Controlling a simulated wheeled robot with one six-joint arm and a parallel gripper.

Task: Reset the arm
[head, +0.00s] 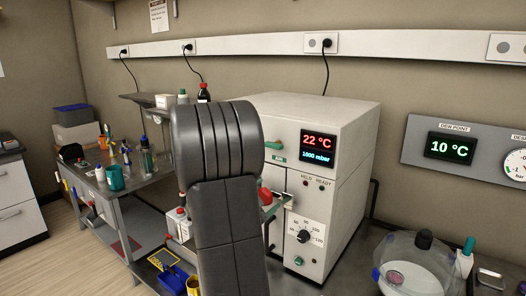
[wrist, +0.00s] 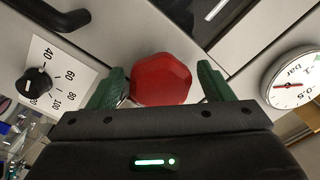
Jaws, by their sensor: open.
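My gripper (wrist: 161,84) is open, its two green fingers apart on either side of a red, many-sided knob (wrist: 160,80) in the wrist view. I cannot tell whether either finger touches the knob. In the head view my dark grey arm stands in the middle and hides most of the gripper. A red part (head: 264,196) shows at the arm's right edge, before the white cabinet (head: 335,150). The cabinet's displays read 22 °C and 1000 mbar.
A black dial (head: 304,236) with a number scale is on the cabinet front; it also shows in the wrist view (wrist: 34,82). A round gauge (wrist: 296,80) is at the right there. A cluttered bench (head: 140,185) stands left, a clear dome (head: 418,265) at right front.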

